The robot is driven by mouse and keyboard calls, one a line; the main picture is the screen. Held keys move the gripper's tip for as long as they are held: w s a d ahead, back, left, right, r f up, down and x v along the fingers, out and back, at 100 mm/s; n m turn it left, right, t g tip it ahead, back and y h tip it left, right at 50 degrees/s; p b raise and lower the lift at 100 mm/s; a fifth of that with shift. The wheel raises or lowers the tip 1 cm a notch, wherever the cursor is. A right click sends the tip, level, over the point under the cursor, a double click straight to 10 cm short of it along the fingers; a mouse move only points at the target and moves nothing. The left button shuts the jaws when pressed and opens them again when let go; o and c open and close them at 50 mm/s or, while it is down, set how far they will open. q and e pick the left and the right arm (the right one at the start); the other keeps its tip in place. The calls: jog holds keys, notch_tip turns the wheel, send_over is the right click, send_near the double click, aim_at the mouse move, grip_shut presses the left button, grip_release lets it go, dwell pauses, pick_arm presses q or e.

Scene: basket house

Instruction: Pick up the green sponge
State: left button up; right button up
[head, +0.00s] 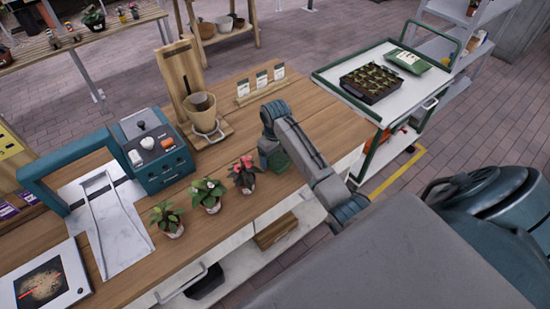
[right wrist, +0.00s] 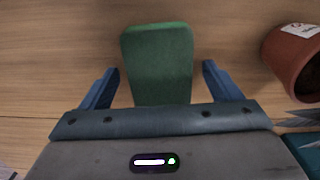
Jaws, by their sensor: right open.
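The green sponge (right wrist: 158,62) lies on the wooden bench top in the right wrist view. It is a dark green block with rounded corners. My right gripper (right wrist: 160,85) is open, with one blue finger on each side of the sponge and a gap on both sides. The near end of the sponge is hidden by the gripper body. In the head view a small green part of the sponge (head: 279,160) shows beside my right gripper (head: 272,158), near the potted plants. My left gripper is not in view.
In the head view, several potted plants (head: 210,194) line the bench front. Bare bench top (head: 310,100) lies to the right.

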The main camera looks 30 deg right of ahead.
aim_at(279, 167)
jog(key=c, duration=1.1)
jog(key=shift+o, duration=0.2)
jog(key=shift+r, duration=0.1)
jog(key=shift+r+b, duration=0.5)
jog(key=shift+b, duration=0.1)
jog(key=shift+s+a+r+b, duration=0.1)
jog(key=shift+s+r+b, duration=0.1)
jog(key=shift+r+b, duration=0.3)
jog(key=shift+s+r+b, duration=0.15)
jog(key=shift+r+b, duration=0.15)
jog(key=shift+r, duration=0.25)
jog(key=s, duration=0.1)
jog(key=s+a+b, duration=0.1)
jog(key=s, duration=0.1)
jog(key=shift+s, duration=0.3)
jog(key=s+a+r+p, duration=0.1)
jog(key=s+a+p, duration=0.2)
jog(key=s, duration=0.8)
jog(key=shift+a+r, duration=0.25)
jog(key=shift+r, duration=0.15)
